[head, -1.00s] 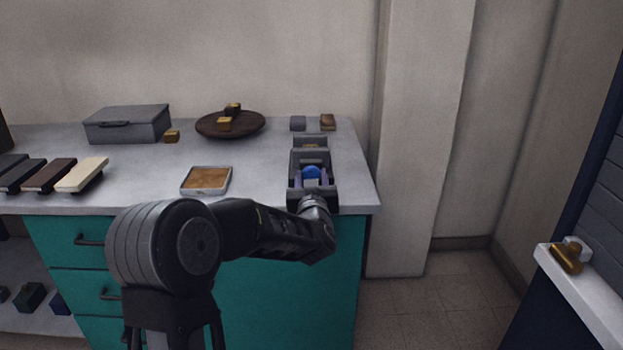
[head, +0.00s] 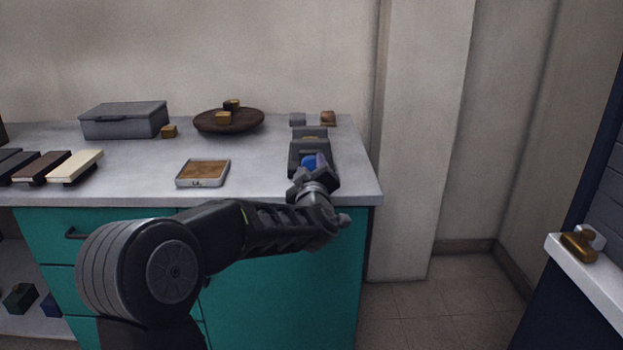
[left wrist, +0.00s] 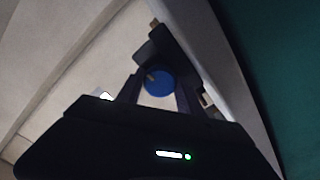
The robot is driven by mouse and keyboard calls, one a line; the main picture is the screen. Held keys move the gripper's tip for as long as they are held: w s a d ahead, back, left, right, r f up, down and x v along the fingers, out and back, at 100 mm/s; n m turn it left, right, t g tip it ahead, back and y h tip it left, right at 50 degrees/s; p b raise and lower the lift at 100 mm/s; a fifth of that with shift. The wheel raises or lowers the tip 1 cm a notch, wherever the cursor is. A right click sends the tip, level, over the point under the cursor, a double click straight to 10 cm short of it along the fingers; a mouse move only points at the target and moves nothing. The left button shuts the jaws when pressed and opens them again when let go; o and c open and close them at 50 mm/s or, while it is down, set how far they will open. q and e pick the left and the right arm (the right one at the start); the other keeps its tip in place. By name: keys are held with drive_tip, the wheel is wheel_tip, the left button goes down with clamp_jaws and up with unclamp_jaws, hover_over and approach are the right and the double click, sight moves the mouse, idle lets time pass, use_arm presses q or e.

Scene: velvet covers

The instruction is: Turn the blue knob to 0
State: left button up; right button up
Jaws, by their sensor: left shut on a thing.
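The blue knob (head: 309,161) sits on a dark grey box-like unit (head: 309,133) near the right end of the counter. It also shows in the left wrist view (left wrist: 160,84), round, with a small pale mark near its upper left edge. My left gripper (head: 313,166) reaches over the counter's front edge and is shut on the blue knob, one finger on each side. In the head view the gripper hides part of the knob and the unit's front. The scale and any 0 mark cannot be made out. My right gripper is not in view.
The counter (head: 260,165) also carries a square tray (head: 203,184), a brown round plate (head: 245,127) with small blocks, a grey lidded box (head: 124,121) and several slabs at the left. Two small blocks stand behind the unit. A white ledge (head: 590,283) stands at the far right.

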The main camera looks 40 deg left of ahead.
use_arm(q)
drive_tip(key=n+b, duration=0.1)
drive_tip(key=n, duration=0.1)
drive_tip(key=n+b, duration=0.1)
drive_tip(key=b, duration=0.1)
drive_tip(key=shift+f+n, duration=0.2)
drive_tip(key=shift+n, duration=0.2)
drive_tip(key=n+b, duration=0.3)
drive_tip(key=shift+n, duration=0.3)
drive_tip(key=n+b, duration=0.3)
drive_tip(key=n, duration=0.1)
drive_tip(key=shift+r+n+b, duration=0.1)
drive_tip(key=shift+n+b, duration=0.75)
drive_tip(key=shift+n, duration=0.55)
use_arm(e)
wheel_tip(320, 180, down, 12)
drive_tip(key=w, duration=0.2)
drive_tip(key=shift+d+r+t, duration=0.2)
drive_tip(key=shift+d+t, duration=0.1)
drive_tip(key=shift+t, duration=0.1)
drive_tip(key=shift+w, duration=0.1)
use_arm(q)
drive_tip(key=o, duration=1.4)
drive_tip(key=shift+r, duration=0.1)
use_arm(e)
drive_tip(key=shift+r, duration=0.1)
